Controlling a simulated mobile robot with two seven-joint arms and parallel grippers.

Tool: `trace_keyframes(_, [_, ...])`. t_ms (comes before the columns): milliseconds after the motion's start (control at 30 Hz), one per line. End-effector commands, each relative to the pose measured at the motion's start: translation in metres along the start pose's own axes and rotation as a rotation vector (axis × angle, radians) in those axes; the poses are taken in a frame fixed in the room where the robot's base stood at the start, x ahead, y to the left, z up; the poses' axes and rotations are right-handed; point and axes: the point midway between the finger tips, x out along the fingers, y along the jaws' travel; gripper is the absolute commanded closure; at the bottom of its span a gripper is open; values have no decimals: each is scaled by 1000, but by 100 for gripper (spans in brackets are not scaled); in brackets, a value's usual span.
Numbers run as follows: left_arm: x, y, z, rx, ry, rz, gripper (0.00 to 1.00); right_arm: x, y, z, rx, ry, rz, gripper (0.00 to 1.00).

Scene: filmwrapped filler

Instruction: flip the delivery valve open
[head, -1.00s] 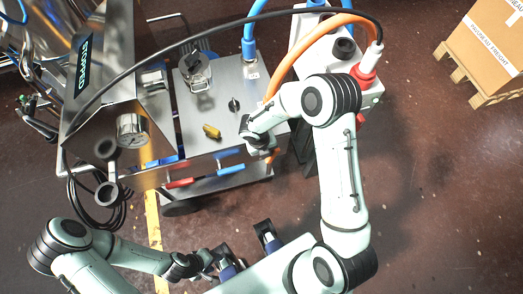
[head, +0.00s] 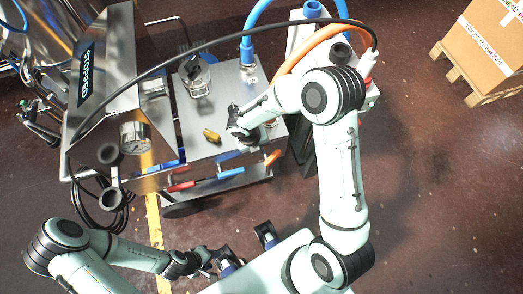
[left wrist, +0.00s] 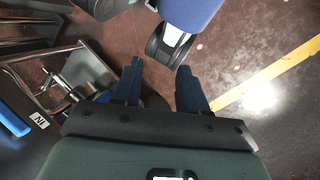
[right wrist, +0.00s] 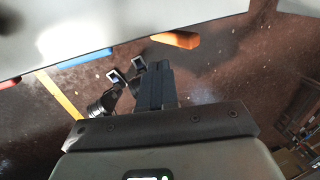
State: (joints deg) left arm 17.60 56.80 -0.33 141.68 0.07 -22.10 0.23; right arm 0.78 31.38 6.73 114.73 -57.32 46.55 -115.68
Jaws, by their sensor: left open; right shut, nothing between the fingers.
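A steel cart top (head: 190,148) carries a small yellow lever (head: 212,135). Red (head: 180,186), blue (head: 231,172) and orange (head: 272,158) handles show along its front side; I cannot tell which part is the delivery valve. My right gripper (right wrist: 155,85) is shut and empty. In the head view it is by the cart top, right of the yellow lever; its fingers are hard to make out there. The orange handle lies just beyond its fingertips in the right wrist view (right wrist: 176,40). My left gripper (left wrist: 161,85) is open and empty, low and away from the cart top.
A steel housing marked STOPPED (head: 88,72) with a gauge (head: 133,135) is to the left. Blue (head: 248,45) and orange (head: 290,60) hoses rise behind. A carton on a pallet (head: 468,72) is far right; floor between is clear.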

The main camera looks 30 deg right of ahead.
Motion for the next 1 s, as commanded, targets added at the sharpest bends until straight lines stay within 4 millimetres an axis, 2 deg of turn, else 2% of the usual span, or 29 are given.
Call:
trace_keyframes(33, [-4,2,0,0,1,0,57,-12,-4,1,3,-3,1,100])
trace_keyframes(100, [-6,2,0,1,1,1,57,-24,-7,1,2,-3,1,100])
trace_keyframes(200, [-8,3,-1,1,2,1,57,-36,-11,1,2,-2,0,100])
trace_keyframes(333, [-7,3,-1,1,3,1,57,-43,-12,0,-1,0,-4,100])
trace_keyframes(433, [8,-2,-2,0,7,2,57,-36,-2,1,-10,3,-43,100])
trace_keyframes(533, [32,-10,-6,0,19,4,57,-28,16,4,-17,6,-123,100])
trace_keyframes(700, [66,-18,-18,1,47,8,57,-29,46,6,-14,5,-264,100])
trace_keyframes(833, [78,-20,-25,2,61,12,57,-35,59,6,-4,3,-329,100])
trace_keyframes(1000, [79,-20,-27,3,69,13,57,-31,57,5,1,5,-352,100])
